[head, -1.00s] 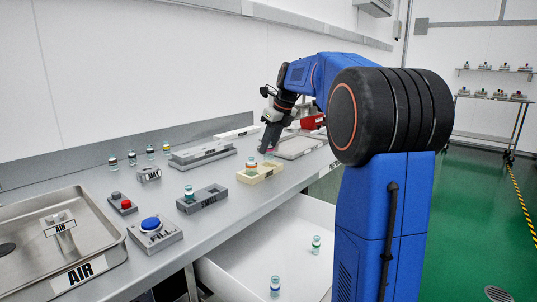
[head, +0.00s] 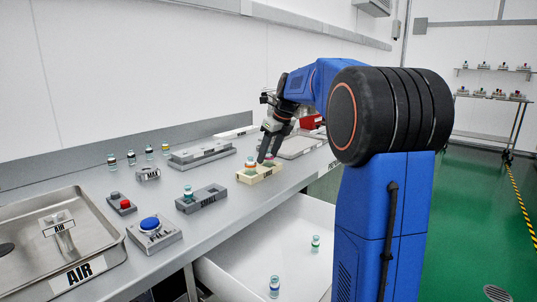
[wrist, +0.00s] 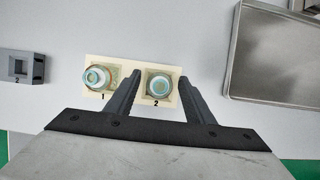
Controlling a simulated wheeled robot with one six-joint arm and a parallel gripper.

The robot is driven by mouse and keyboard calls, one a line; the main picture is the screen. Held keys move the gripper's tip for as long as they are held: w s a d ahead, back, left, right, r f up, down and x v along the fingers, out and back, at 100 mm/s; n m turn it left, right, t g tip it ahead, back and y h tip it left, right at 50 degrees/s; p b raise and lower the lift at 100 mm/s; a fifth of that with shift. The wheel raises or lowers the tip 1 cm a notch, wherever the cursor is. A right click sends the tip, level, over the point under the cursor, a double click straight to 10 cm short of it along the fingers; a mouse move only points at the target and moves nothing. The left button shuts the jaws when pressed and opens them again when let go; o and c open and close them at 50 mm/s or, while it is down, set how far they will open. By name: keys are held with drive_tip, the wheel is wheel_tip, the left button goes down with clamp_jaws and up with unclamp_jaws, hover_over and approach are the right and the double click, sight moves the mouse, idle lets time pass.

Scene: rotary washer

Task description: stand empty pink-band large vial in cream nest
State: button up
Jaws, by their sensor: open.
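The cream nest (head: 260,175) stands on the bench and has two places, numbered 1 and 2 in the wrist view (wrist: 128,67). A vial with a pinkish band (head: 268,161) stands upright in place 2; from above it shows as a pale ring with a blue-green middle (wrist: 158,86). Another vial (head: 250,162) stands in place 1 and shows in the wrist view (wrist: 96,77). My gripper (wrist: 162,76) is open, with one finger on each side of the place-2 vial and visible gaps between. In the head view, my gripper (head: 267,152) is just above the nest.
A grey nest (head: 203,200) with one vial stands left of the cream nest. A metal tray (wrist: 275,55) lies to the right. An open drawer (head: 245,255) below holds two vials.

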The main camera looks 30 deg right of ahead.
drive_tip(key=v, duration=1.2)
drive_tip(key=shift+r, duration=0.2)
drive_tip(key=shift+a, duration=0.1)
drive_tip(key=s+a+f+n+h, duration=0.1)
drive_tip(key=s+a+f+n, duration=0.4)
drive_tip(key=s+a+n, duration=0.3)
drive_tip(key=s+a+f+n, duration=0.5)
drive_tip(key=s+a+n, duration=0.15)
drive_tip(key=s, duration=0.25)
drive_tip(key=s+a+f+n, duration=0.1)
drive_tip(key=s+f+n, duration=0.4)
drive_tip(key=s+f, duration=0.1)
drive_tip(key=s+a+f+n, duration=0.2)
drive_tip(key=s+f+n, duration=0.4)
drive_tip(key=s+a+f+n, duration=0.2)
drive_tip(key=s+f+n, duration=0.4)
drive_tip(key=shift+s+a+f+n+h, duration=0.1)
drive_tip(key=shift+s+a+n+h, duration=0.1)
drive_tip(key=shift+n+h, duration=0.1)
drive_tip(key=shift+c, duration=0.2)
